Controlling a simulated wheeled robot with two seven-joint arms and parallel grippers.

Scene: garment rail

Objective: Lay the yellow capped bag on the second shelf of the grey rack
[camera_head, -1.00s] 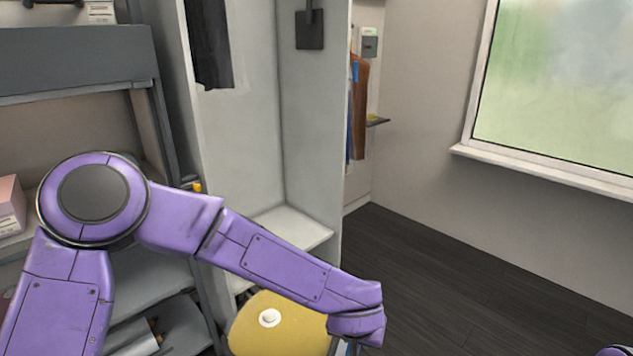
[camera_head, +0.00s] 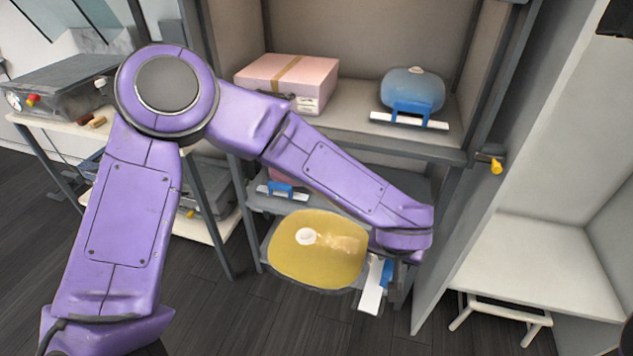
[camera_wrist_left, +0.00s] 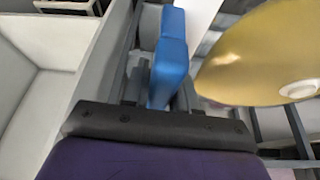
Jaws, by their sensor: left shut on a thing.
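The yellow bag (camera_head: 290,262), with a white cap (camera_head: 306,236), hangs in front of the lower part of the grey rack (camera_head: 430,152). A blue handle (camera_head: 387,272) with a white strip (camera_head: 372,288) is at its right end. My left gripper (camera_head: 388,258) is shut on the blue handle, which also stands between its fingers in the left wrist view (camera_wrist_left: 170,58). The bag's yellow side (camera_wrist_left: 255,55) shows there too. My forearm hides part of the lower shelf (camera_head: 262,203). My right gripper is out of view.
A pink box (camera_head: 285,80) and a blue capped bag (camera_head: 412,88) with a blue handle sit on the upper visible shelf (camera_head: 350,112), with a gap between them. A pink item (camera_head: 283,177) is on the shelf below. A yellow knob (camera_head: 496,166) sticks out from the right post.

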